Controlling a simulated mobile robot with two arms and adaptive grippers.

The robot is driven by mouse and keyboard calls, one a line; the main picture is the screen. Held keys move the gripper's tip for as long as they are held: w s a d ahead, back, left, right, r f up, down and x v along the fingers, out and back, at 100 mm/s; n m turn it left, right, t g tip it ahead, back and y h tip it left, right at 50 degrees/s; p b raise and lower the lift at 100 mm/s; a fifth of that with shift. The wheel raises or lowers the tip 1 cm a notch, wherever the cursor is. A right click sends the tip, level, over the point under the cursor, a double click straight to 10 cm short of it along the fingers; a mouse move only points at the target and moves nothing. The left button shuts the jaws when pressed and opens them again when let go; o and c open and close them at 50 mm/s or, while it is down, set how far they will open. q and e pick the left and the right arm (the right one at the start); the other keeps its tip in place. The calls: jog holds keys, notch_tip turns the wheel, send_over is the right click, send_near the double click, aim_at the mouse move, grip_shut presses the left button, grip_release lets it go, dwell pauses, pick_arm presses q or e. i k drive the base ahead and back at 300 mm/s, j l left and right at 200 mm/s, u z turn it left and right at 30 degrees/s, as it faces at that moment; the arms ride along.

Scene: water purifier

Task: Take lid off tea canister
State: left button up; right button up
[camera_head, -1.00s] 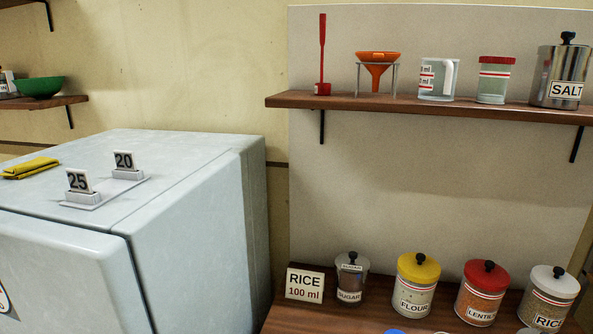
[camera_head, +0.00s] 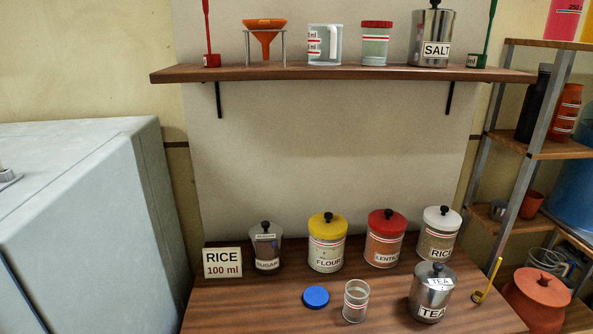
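The tea canister (camera_head: 431,296) is a shiny metal tin labelled TEA. It stands upright on the wooden counter at the right front. Its lid (camera_head: 436,270) is metal with a dark knob, bears a TEA label and sits on top of the canister. Neither of my grippers is in view.
Behind it stand the rice (camera_head: 439,232), lentils (camera_head: 385,240), flour (camera_head: 326,244) and sugar (camera_head: 266,246) canisters. A wooden shelf (camera_head: 340,72) hangs above.

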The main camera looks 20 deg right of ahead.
aim_at(435, 277)
jog(key=z, duration=1.45)
jog(key=i+j+z, duration=0.1)
jog(key=z, duration=0.3)
jog(key=i+j+z, duration=0.1)
jog(key=z, duration=0.3)
jog(key=i+j+z, duration=0.1)
jog(key=z, duration=0.35)
jog(key=j, duration=0.05)
